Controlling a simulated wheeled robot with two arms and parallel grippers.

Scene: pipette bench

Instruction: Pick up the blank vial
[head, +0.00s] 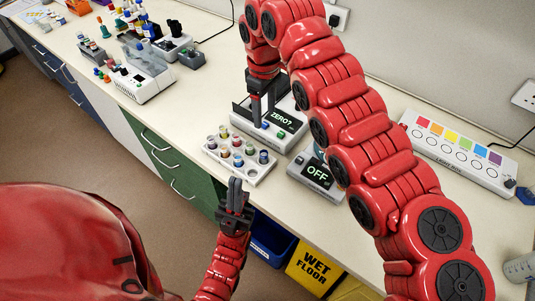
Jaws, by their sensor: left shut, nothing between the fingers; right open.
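A white rack (259,178) on the bench holds several small vials with differently coloured tops. I cannot tell which vial is the blank one; labels are too small to read. My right gripper (257,120) points down just behind the rack, in front of the balance (283,136) whose display reads "ZERO?". It is open, and I see no vial in it. My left gripper (235,184) is shut and empty, pointing up in front of the rack, near the bench's front edge.
A grey device (317,174) reading "OFF" stands right of the rack. A white panel with coloured squares (457,150) lies at the right. Lab equipment (142,75) crowds the left bench. A yellow "WET FLOOR" sign (312,269) and a blue bin (270,240) stand below.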

